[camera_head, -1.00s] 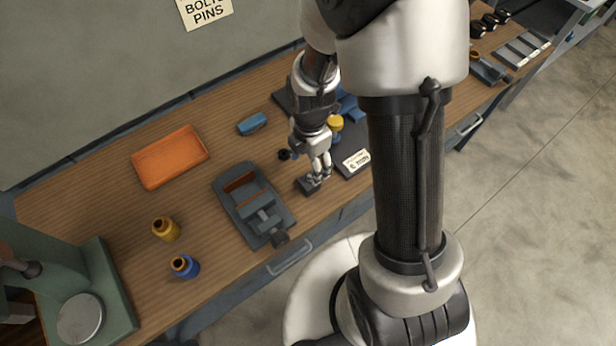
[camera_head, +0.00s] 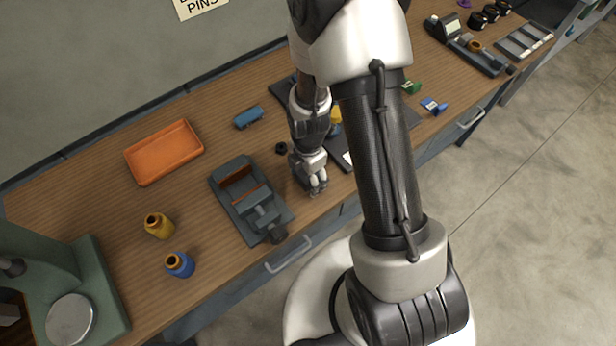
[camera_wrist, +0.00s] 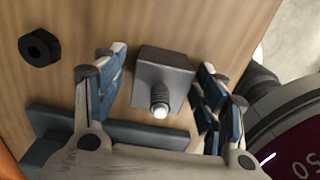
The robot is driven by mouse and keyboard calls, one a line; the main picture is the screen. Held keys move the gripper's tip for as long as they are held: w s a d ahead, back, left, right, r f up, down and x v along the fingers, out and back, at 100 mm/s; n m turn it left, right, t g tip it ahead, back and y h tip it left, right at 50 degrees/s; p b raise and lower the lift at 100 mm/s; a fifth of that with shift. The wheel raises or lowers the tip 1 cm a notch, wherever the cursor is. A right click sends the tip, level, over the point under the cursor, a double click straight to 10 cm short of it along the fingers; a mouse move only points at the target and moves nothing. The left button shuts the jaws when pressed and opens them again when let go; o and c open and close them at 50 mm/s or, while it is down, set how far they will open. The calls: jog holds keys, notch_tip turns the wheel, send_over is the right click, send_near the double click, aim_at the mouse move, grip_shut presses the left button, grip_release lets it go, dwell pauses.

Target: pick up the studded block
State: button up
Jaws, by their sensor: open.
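The studded block (camera_wrist: 164,75) is a grey block with a threaded stud standing on it. In the wrist view it sits on the wooden bench between the two fingers of my gripper (camera_wrist: 160,92). The fingers have blue pads and stand apart on either side of the block, with a gap on the left and a narrower one on the right. In the head view my gripper (camera_head: 314,188) is low over the bench near its front edge, and it hides the block there.
A black nut (camera_wrist: 40,47) lies left of the block; the head view shows it too (camera_head: 281,148). A grey vise (camera_head: 250,200) stands left of my gripper.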

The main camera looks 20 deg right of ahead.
jog(key=shift+c, duration=0.6)
grip_shut()
jog(key=shift+w, duration=0.1)
dwell(0.3)
